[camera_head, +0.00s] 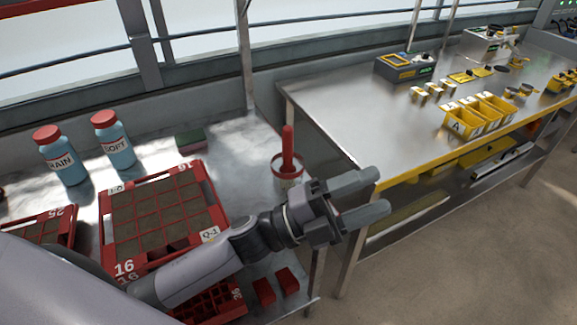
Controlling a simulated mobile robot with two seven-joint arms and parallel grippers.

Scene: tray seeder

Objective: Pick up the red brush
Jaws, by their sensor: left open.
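A red upright handle (287,148), which looks like the red brush, stands in a small round holder (287,179) with a red rim on the left metal bench. Its lower end is hidden inside the holder. My left gripper (380,192) is open and empty. In the picture it is to the right of and lower than the handle, apart from it, over the gap near the right table's corner. My right gripper is not in view.
A red seed tray (107,235) with square cells lies left of my arm. Two blue bottles (116,148) (63,163) with red caps and a green sponge-like block (190,140) stand behind. The right table (350,125) holds yellow bins (463,124) and devices. Red blocks (264,291) lie at the front.

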